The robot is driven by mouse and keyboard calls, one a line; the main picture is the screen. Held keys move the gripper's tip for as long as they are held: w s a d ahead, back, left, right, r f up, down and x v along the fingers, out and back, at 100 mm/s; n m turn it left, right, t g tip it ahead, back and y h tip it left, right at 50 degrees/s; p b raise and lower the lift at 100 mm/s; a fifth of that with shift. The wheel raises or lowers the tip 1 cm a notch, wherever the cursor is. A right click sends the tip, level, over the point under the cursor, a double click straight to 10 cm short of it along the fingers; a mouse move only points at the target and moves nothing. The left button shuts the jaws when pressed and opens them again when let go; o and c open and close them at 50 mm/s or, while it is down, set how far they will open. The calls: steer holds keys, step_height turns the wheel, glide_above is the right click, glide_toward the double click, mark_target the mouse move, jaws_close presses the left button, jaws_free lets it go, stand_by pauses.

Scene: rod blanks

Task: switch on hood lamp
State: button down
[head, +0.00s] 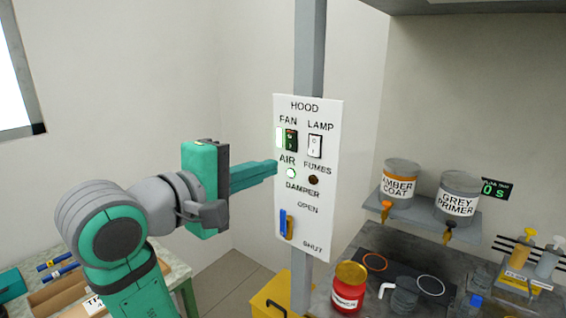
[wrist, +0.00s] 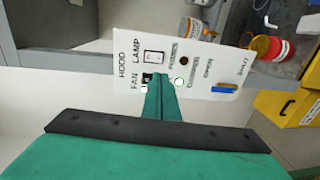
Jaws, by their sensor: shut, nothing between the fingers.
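The white hood panel (head: 309,225) is fixed to a grey post. Its lamp switch (head: 315,146) is a white rocker at the upper right, and it also shows in the wrist view (wrist: 154,57). The fan switch (head: 290,140) is a dark rocker to its left, with a bright edge. Below, the air light (head: 290,173) glows pale green and the fumes light (head: 313,180) is dark. My gripper (head: 275,167) is shut and empty. Its tips are at the panel's left edge near the air light, below the fan switch; I cannot tell whether they touch. In the wrist view the fingers (wrist: 160,84) partly cover the fan switch.
The blue damper lever (head: 283,223) sits low on the panel. At right, the amber coat (head: 399,182) and grey primer (head: 457,197) pots stand on a shelf. A red jar (head: 348,291) and a yellow box (head: 271,297) are below.

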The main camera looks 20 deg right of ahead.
mark_target(312, 154)
steer(key=x, duration=1.3)
steer(key=shift+d, duration=0.25)
steer(key=shift+a, duration=0.1)
steer(key=shift+w, duration=0.15)
